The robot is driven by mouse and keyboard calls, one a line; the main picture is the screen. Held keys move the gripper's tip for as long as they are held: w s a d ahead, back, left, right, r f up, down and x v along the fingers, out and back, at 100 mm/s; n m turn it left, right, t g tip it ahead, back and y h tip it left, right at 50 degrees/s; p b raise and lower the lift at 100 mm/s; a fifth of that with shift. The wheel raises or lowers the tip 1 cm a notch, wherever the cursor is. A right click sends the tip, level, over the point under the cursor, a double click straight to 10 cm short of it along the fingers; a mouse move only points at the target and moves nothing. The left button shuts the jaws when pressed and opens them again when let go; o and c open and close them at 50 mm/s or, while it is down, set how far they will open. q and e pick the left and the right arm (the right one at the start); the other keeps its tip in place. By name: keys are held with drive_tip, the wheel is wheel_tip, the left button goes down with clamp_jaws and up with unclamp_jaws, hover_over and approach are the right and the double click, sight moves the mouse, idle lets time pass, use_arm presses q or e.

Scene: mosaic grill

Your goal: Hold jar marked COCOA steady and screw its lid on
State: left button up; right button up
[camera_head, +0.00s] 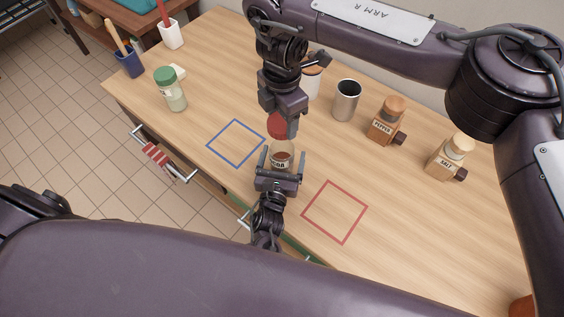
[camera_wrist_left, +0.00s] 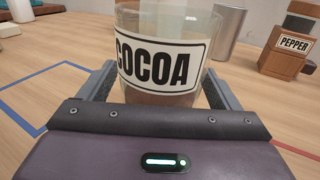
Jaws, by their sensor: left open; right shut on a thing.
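The clear jar marked COCOA (camera_head: 281,156) stands upright on the wooden table between the blue and red outlines, with brown contents. My right gripper (camera_head: 285,122) comes down from above and is shut on a red lid (camera_head: 277,126), over the jar's mouth. The gripper partly hides the lid, and any gap to the jar is unclear.
A blue square outline (camera_head: 235,143) and a red one (camera_head: 334,212) flank the jar. A metal cup (camera_head: 346,100), PEPPER box (camera_head: 386,124) and SALT box (camera_head: 447,158) stand to the right. A green-lidded jar (camera_head: 172,92) stands to the left.

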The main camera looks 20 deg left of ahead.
sight(282, 161)
use_arm(q)
drive_tip(key=c, duration=1.5)
use_arm(e)
drive_tip(key=shift+f, duration=2.45)
drive_tip(key=shift+f, duration=0.9)
drive_tip(key=shift+f, duration=0.55)
